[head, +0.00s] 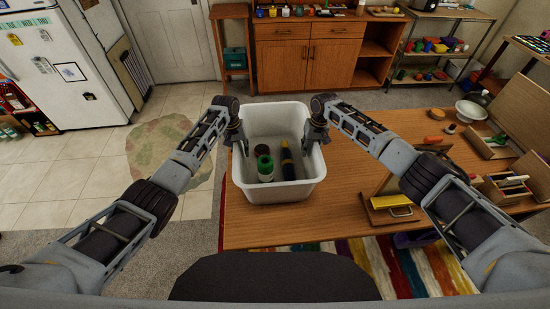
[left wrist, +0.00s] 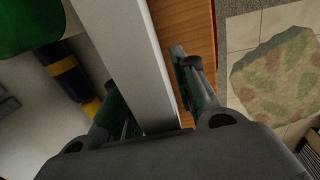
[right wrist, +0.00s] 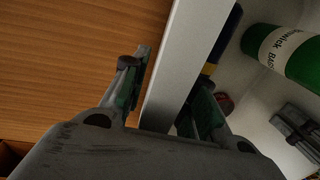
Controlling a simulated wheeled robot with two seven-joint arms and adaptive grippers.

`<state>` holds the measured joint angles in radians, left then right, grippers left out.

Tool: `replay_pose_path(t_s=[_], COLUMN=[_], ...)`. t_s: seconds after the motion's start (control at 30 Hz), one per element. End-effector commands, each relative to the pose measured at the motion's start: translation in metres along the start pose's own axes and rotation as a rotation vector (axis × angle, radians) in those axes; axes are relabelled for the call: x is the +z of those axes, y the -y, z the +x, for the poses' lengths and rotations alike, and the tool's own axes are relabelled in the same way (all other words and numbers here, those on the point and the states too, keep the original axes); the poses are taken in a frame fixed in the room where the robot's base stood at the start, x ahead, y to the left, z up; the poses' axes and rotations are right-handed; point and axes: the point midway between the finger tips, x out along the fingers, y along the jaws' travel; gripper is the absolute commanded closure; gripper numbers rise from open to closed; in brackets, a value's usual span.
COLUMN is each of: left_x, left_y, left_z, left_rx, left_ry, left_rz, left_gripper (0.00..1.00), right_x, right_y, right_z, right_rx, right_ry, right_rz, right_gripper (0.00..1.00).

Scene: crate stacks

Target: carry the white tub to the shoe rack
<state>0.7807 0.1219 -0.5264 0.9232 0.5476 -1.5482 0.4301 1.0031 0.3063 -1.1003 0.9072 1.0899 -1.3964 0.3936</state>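The white tub (head: 306,192) stands on the wooden table with a green-labelled can (head: 265,168), a dark bottle with a yellow band (head: 287,160) and other items in it. My left gripper (head: 242,146) straddles its left wall (left wrist: 140,60), one finger inside and one outside. My right gripper (head: 309,146) straddles its right wall (right wrist: 185,60) likewise. In both wrist views a gap shows between the outer finger and the wall, so both look open. A metal rack (head: 437,82) with colourful items stands at the back right; I cannot tell whether it is the shoe rack.
The wooden table (head: 270,232) holds a white bowl (head: 470,111), open boxes and a yellow-handled item (head: 391,201) on its right. A wooden cabinet (head: 306,62) stands behind. A fridge (head: 62,65) is at the far left. Tiled floor (head: 70,170) lies clear left of the table, with a patterned mat (head: 160,150).

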Motion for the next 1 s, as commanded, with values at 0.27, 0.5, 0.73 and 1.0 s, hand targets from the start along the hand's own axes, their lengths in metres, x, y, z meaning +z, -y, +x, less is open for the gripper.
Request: replay_pose_path(t_s=[0.27, 0.5, 0.73, 1.0], left_x=[-0.0001, -0.0001, -0.0001, -0.0008], left_y=[-0.0001, 0.0000, 0.0000, -0.0005], left_z=[-0.0003, -0.0004, -0.0005, -0.0022], left_rx=[0.000, 0.000, 0.000, 0.001], left_ry=[0.000, 0.000, 0.000, -0.002], left_rz=[0.000, 0.000, 0.000, 0.000], left_gripper=[0.86, 1.00, 1.00, 1.00], right_x=[0.0001, 0.0000, 0.0000, -0.0007], right_y=[0.0000, -0.0001, -0.0002, 0.0002], right_z=[-0.0001, -0.0002, -0.0003, -0.0019], right_rx=[0.000, 0.000, 0.000, 0.000], right_ry=[0.000, 0.000, 0.000, -0.001], right_rz=[0.000, 0.000, 0.000, 0.000], right_gripper=[0.86, 1.00, 1.00, 1.00])
